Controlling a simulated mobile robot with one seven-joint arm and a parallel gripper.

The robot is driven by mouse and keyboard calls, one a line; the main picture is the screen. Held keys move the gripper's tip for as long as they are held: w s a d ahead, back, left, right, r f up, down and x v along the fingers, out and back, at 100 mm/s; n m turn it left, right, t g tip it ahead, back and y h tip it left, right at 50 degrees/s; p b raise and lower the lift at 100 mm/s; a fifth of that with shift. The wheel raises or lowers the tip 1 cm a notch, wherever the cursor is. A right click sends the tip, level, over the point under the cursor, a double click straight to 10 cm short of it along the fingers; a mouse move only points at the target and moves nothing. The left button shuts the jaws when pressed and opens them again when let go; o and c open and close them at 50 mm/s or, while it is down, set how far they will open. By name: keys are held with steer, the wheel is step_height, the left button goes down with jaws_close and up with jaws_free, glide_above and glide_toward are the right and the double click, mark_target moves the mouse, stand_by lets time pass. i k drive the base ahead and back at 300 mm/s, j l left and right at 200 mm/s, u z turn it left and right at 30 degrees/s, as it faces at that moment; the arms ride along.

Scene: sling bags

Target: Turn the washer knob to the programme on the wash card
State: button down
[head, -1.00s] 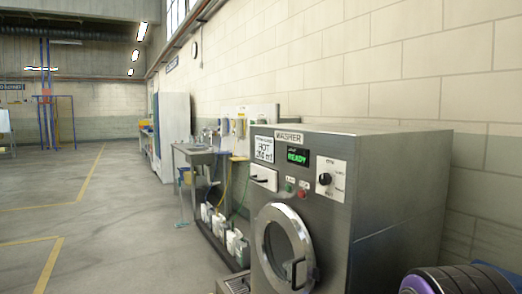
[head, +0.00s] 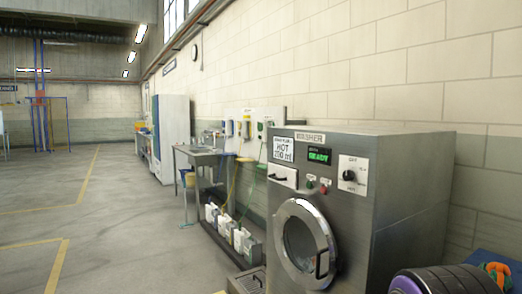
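The grey metal washer (head: 400,215) stands at the right against the block wall, its round glass door (head: 304,243) shut. Its black knob (head: 349,175) sits on a white dial plate (head: 353,184) at the upper right of the front. The pointer and small dial labels are too small to read surely. The white wash card (head: 283,149) is at the upper left of the front; it shows "HOT" and what looks like "200 ml". The green display (head: 319,155) reads "READY". My gripper is not in view, and nothing touches the knob.
Red and green buttons (head: 317,185) sit below the display, a drawer (head: 283,176) left of them. White jugs (head: 230,228) and a sink (head: 202,156) stand beyond. A purple-and-black round object (head: 450,281) and an orange item (head: 497,272) are at lower right. The floor at left is clear.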

mark_target(348, 175)
steer(key=k+l, duration=0.1)
steer(key=l, duration=0.25)
steer(key=k+l, duration=0.1)
steer(key=l, duration=0.65)
steer(key=i+j, duration=0.25)
steer(key=i+j+u, duration=0.1)
steer(key=i+j, duration=0.15)
steer(key=i, duration=0.2)
steer(key=i+j+u, duration=0.15)
steer(key=i+u, duration=0.3)
steer(key=i, duration=0.15)
steer(key=k+l+u, duration=0.15)
steer(key=u, duration=0.15)
steer(key=k+u, duration=0.25)
steer(key=i+z, duration=0.25)
steer(key=k, duration=0.05)
